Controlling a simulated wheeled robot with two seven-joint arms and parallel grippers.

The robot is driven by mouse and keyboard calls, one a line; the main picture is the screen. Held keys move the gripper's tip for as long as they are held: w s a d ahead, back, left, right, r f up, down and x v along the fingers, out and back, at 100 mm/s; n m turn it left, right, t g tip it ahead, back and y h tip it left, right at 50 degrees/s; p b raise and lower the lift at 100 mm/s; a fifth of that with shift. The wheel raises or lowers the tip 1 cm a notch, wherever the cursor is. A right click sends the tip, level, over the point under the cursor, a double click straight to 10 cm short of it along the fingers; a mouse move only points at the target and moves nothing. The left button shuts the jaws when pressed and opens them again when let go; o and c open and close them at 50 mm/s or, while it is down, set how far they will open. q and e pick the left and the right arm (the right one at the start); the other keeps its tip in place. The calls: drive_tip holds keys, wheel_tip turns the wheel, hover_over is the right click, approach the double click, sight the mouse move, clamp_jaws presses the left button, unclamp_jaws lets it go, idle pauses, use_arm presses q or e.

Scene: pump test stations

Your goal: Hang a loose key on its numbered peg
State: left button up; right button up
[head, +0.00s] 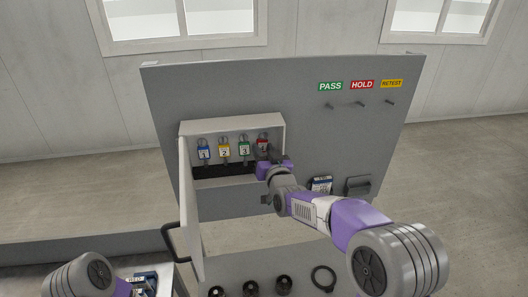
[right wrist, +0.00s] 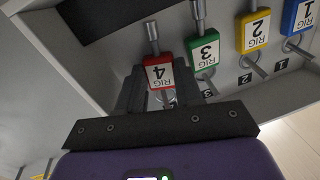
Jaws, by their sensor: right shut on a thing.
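A red key tag marked RIG 4 (right wrist: 160,73), with a metal key, is between the fingers of my right gripper (right wrist: 162,86), which is shut on it. In the head view my right gripper (head: 272,158) reaches into the right end of the open key cabinet (head: 232,126). Tags RIG 1 in blue (right wrist: 303,15), RIG 2 in yellow (right wrist: 253,32) and RIG 3 in green (right wrist: 204,50) hang in a row beside the red one. A ring shows at the red tag, but whether it is on a peg I cannot tell. My left gripper is out of view.
The cabinet door (head: 190,205) stands open at the left, with a dark handle (head: 172,242). PASS (head: 330,86), HOLD (head: 362,84) and RETEST (head: 391,83) signs have pegs below. A dark holder (head: 358,186) is right of my right gripper. Several dark knobs are low on the panel.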

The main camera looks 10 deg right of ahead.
drive_tip(key=o, duration=1.1)
